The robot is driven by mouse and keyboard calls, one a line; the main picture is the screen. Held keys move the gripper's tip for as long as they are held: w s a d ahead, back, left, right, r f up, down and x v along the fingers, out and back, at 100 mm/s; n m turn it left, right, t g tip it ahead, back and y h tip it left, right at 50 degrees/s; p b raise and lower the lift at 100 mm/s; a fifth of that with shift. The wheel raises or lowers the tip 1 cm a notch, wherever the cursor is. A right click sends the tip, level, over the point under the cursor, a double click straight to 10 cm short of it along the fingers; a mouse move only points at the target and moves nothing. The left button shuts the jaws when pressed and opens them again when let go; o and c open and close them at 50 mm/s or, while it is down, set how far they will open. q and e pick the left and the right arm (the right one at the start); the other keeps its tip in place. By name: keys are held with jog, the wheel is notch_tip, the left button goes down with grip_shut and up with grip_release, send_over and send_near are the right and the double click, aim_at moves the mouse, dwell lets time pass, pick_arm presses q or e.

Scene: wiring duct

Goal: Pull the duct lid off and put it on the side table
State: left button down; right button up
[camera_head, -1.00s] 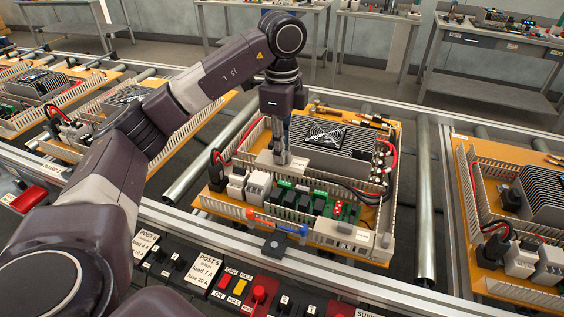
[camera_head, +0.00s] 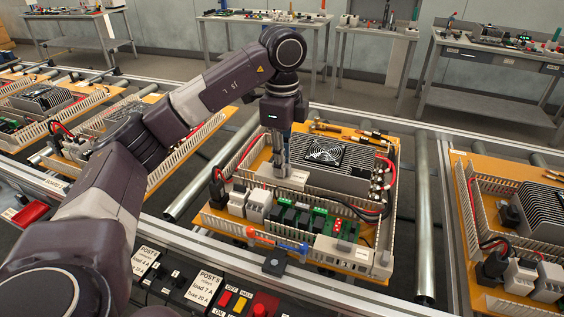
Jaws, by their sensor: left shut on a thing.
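My left gripper (camera_head: 281,172) points straight down over the middle board. It is shut on a light grey piece with a white label, which looks like the duct lid (camera_head: 295,179). The lid lies level in front of the finned heatsink (camera_head: 345,162) and behind the row of relays. The gripper hides part of the lid, and I cannot tell whether it is seated on its duct or just above it. My right gripper is not in view. Several side tables stand at the back, among them one at the back middle (camera_head: 247,17); which one is meant is unclear.
The orange mounting board (camera_head: 216,217) carries slotted ducts, red cables and a black plug around the lid. A blue and orange screwdriver (camera_head: 278,241) lies at its front edge. Similar boards sit left and right on the rollers (camera_head: 424,215). A switch panel (camera_head: 215,290) is in front.

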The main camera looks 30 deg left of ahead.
pick_arm(q)
jog(key=shift+r+p, duration=1.15)
jog(key=shift+r, duration=0.2)
jog(key=shift+f, duration=0.15)
